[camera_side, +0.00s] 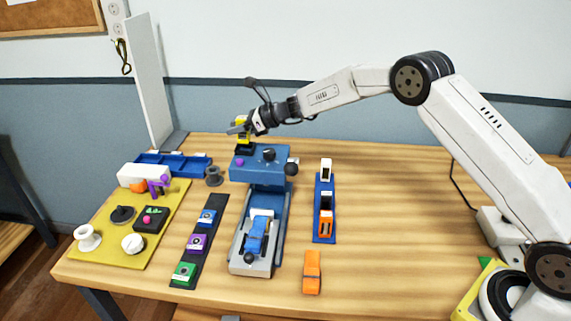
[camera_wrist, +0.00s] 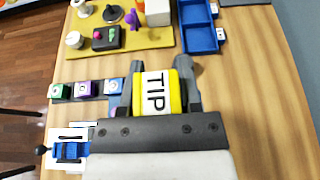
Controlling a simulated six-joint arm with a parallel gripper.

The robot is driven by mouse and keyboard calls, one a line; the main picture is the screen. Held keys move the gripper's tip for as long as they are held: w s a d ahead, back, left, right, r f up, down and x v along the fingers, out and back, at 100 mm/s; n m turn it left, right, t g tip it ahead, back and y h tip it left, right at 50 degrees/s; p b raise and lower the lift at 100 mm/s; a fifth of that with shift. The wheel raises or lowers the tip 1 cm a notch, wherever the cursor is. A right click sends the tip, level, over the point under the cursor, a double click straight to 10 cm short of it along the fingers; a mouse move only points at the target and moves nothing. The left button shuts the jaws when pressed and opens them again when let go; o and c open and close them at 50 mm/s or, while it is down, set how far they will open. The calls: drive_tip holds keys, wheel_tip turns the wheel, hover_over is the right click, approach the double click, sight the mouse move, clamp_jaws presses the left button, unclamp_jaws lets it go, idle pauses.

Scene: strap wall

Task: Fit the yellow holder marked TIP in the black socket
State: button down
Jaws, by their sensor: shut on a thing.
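The yellow holder marked TIP (camera_wrist: 156,92) is between the two fingers of my gripper (camera_wrist: 158,72) in the wrist view, its lettering facing the camera. In the side view the yellow holder (camera_side: 243,125) is upright in my gripper (camera_side: 240,130), at the top of the blue machine. The black socket (camera_side: 244,149) is on the machine's top, directly below the holder. The holder's lower end meets or nearly meets the socket; I cannot tell whether it is inside. The socket is hidden in the wrist view.
The blue machine (camera_side: 259,174) has knobs and a lower slide carrying a blue part (camera_side: 256,236). A black strip (camera_side: 190,260) with coloured blocks lies left, a blue rack (camera_side: 325,228) right. An orange block (camera_side: 312,270) lies in front. A yellow mat (camera_side: 165,245) and blue bins (camera_side: 190,166) stand further left.

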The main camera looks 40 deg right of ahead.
sight(239, 149)
drive_tip(key=shift+f, duration=1.35)
drive_tip(key=shift+f, duration=0.15)
drive_tip(key=shift+c, duration=1.4)
unclamp_jaws()
drive_tip(key=shift+v, duration=6.1)
drive_tip(key=shift+a, duration=0.15)
